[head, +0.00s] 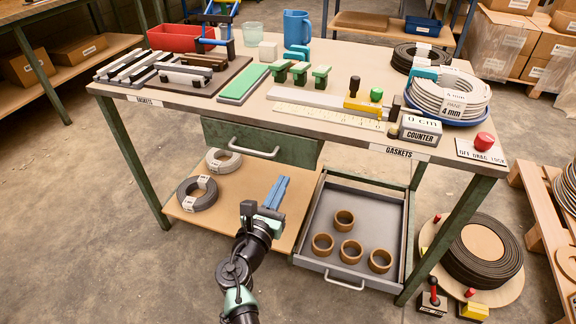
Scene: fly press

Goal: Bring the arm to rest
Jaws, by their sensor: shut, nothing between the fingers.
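My arm reaches up from the bottom of the head view, bent at its joints. My gripper (280,184) is in front of the workbench, with its blue fingers together and nothing seen between them. In the picture it lies over the wooden lower shelf (240,215), left of the open drawer (311,265). I cannot tell how far it is from the shelf or the drawer's side.
The workbench (340,62) carries a small blue press (212,44), a red bin (174,38), a blue mug (297,29), a ruler with a stop (325,103) and coils (450,95). The drawer holds several brown rings (344,220). Floor left of my arm is clear.

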